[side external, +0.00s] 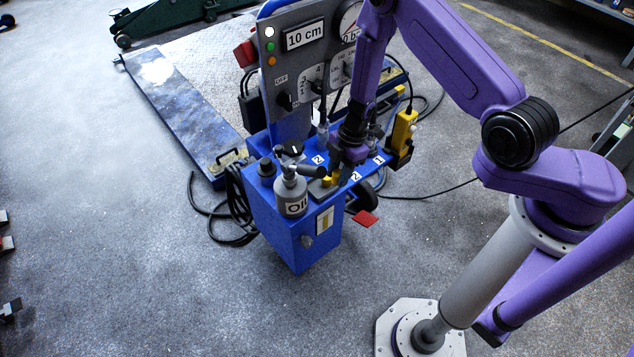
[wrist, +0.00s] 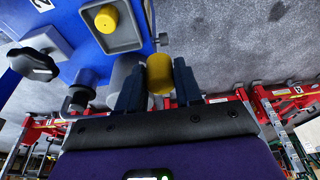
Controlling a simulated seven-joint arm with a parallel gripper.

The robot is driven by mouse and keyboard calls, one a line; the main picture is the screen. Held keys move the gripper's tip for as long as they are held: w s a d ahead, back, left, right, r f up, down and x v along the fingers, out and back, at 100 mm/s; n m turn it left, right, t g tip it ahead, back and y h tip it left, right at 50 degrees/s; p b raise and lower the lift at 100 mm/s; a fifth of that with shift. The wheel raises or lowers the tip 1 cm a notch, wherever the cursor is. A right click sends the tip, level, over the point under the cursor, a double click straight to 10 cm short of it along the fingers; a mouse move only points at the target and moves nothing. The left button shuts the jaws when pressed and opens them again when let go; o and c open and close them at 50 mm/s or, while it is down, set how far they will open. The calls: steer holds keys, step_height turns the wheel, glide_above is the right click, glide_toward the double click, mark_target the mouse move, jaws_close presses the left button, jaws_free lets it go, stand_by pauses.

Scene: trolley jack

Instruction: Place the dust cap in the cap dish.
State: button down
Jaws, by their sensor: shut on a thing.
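My gripper (wrist: 158,88) is shut on a yellow cylindrical dust cap (wrist: 160,72), which sits between the two dark fingers in the wrist view. The grey cap dish (wrist: 128,36) is on the blue top near the upper edge of that view, with another yellow round piece (wrist: 105,18) inside it. The held cap appears beside the dish, not in it. In the side view my gripper (side external: 346,168) points down at the blue unit's top, right beside the dish (side external: 316,194). The fingers there are small and dark, and partly hide what they hold.
The blue unit (side external: 285,235) carries a grey oil bottle (side external: 290,192) left of the dish and an upright gauge panel (side external: 290,70) behind. A yellow pendant (side external: 402,132) hangs at the right. A red piece (side external: 365,218) lies near the unit. Black cables loop around it.

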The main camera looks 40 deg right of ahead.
steer(key=shift+w, duration=1)
glide_above(314, 192)
steer(key=d, duration=0.1)
step_height(314, 192, down, 7)
steer(key=shift+f, duration=1.5)
steer(key=shift+f, duration=0.1)
steer(key=c, duration=1)
jaws_free()
steer(key=shift+c, duration=0.2)
